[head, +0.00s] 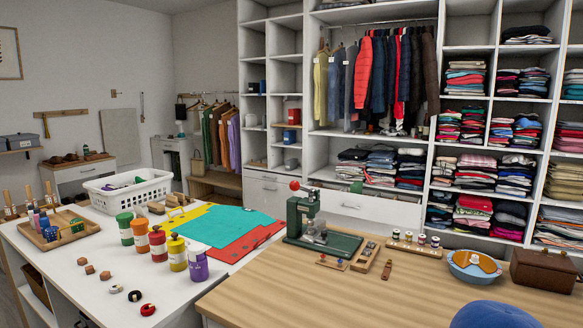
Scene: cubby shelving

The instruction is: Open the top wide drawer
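A wide white drawer front (385,209) sits low in the shelving, below the shelf of folded clothes. It looks shut, with a small handle (350,207). Neither of my grippers is in the head view.
A wooden table (390,300) and a white table (90,255) stand between me and the shelving. The green press (318,240), a blue bowl (473,272), a brown box (543,270), several bottles and a white basket (128,190) stand on them.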

